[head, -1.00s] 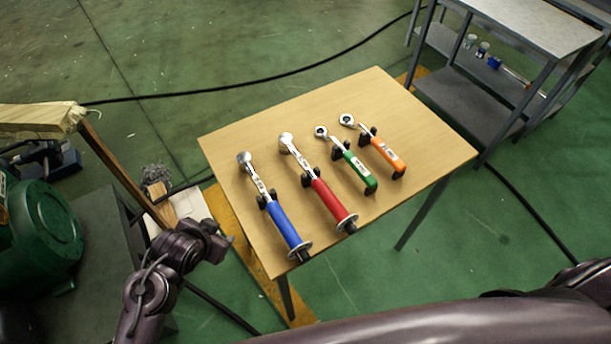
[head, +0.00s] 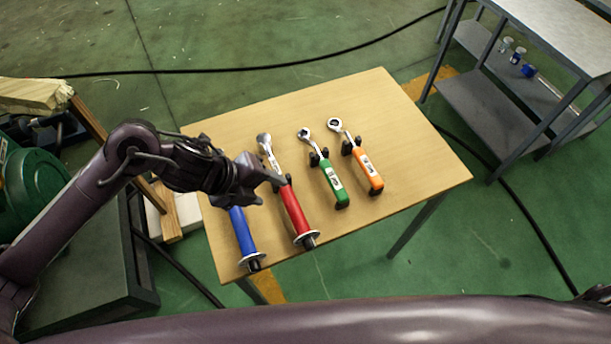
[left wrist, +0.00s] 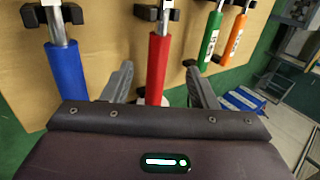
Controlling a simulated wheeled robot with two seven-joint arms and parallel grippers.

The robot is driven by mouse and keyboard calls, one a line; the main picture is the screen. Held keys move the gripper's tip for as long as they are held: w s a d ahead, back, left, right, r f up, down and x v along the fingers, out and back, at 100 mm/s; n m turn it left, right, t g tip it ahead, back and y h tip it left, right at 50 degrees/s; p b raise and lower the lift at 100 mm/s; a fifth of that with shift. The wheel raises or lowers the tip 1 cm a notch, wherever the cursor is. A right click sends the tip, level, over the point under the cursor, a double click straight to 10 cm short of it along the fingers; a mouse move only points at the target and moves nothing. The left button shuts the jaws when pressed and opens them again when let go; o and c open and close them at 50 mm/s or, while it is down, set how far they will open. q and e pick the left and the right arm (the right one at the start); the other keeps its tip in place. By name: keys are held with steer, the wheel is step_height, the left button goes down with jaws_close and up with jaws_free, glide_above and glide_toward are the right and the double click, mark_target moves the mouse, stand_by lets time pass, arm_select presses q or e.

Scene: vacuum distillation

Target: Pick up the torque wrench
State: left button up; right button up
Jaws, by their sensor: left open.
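Several wrenches lie side by side on a wooden table (head: 350,95), propped on small black holders. The blue-handled one (head: 243,233) is leftmost, its head hidden behind my left arm. Beside it lies the red-handled one (head: 296,213), then shorter green-handled (head: 333,184) and orange-handled (head: 368,172) ones. My left gripper (head: 277,181) is open and empty, over the upper part of the red handle. In the left wrist view, the red handle (left wrist: 157,65) shows between the spread fingers (left wrist: 160,72), with the blue handle (left wrist: 66,72) to the left. Contact cannot be told. My right gripper is not in view.
A grey metal shelf table (head: 555,35) stands at the right with small items on its lower shelf. A black cable (head: 300,64) crosses the green floor behind the table. A dark bench (head: 100,260) stands left of the wooden table.

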mark_target(285, 194)
arm_select(q)
steer(key=shift+f, duration=0.6)
steer(key=x, duration=0.2)
steer(key=shift+w+d+f, duration=0.15)
steer(key=shift+d+f, duration=0.1)
steer(key=x, duration=0.2)
steer(key=shift+w+d+f+p, duration=0.15)
steer(key=shift+w+d+p, duration=0.05)
steer(key=shift+d+p, duration=0.1)
steer(key=shift+w+d+f, duration=0.1)
steer(key=shift+d+f, duration=0.1)
steer(key=shift+f, duration=0.2)
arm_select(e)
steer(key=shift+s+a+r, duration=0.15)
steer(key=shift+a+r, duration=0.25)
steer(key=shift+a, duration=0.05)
arm_select(q)
jaws_close()
steer(key=shift+w+r, duration=0.1)
steer(key=shift+r, duration=0.1)
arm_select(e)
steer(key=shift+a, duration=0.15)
